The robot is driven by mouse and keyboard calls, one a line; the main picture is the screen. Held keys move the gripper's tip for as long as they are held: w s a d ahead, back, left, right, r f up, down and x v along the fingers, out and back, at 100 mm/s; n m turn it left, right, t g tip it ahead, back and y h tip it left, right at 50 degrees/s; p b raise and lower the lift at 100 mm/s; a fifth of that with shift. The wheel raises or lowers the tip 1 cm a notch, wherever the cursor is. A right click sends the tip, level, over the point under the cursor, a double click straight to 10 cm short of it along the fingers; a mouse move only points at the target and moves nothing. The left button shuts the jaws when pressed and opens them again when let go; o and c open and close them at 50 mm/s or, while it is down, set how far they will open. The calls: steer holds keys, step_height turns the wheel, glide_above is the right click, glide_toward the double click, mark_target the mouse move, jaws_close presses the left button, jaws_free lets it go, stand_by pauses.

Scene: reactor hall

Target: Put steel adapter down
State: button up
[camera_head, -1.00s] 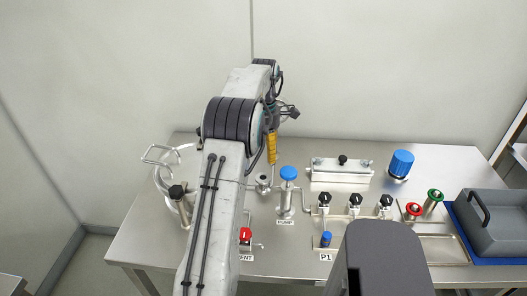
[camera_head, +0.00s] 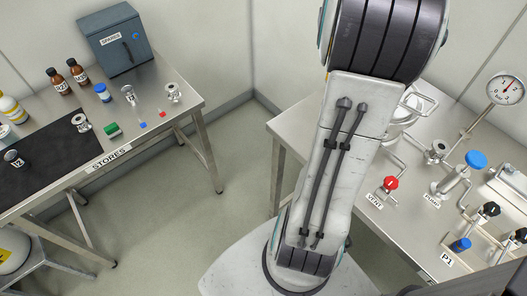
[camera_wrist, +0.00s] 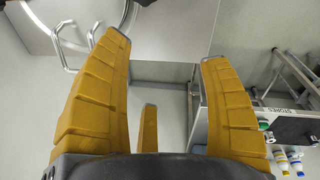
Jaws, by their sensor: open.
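My gripper (camera_wrist: 165,50) has orange fingers spread open in the wrist view, with nothing between them. It is out of sight in the head view, where my arm stands in front of the workbench. I cannot tell for certain which part is the steel adapter. Small steel flanged fittings stand on the stores table in the head view: one at its right end (camera_head: 173,92), one at the mat's edge (camera_head: 81,122). Another steel fitting (camera_head: 437,150) is on the workbench (camera_head: 300,128), near the pump.
The stores table (camera_head: 185,118) also holds brown bottles (camera_head: 58,80), a grey spares box (camera_head: 115,40) and a black mat (camera_head: 40,160). The workbench has a red vent valve (camera_head: 390,185), a blue-topped pump valve (camera_head: 476,160) and a gauge (camera_head: 506,88). Floor between the tables is clear.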

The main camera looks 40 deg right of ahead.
steer(key=w+a+m+t, duration=0.1)
steer(key=a+m, duration=0.1)
steer(key=a, duration=1.5)
steer(key=s+a+f+m+t, duration=0.1)
steer(key=s+a+f, duration=0.1)
steer(key=a, duration=0.4)
steer(key=s+a+f+m+t+y, duration=0.1)
steer(key=s+a+f, duration=0.1)
steer(key=s+a, duration=0.3)
steer(key=shift+a+f, duration=0.2)
steer(key=shift+a, duration=0.5)
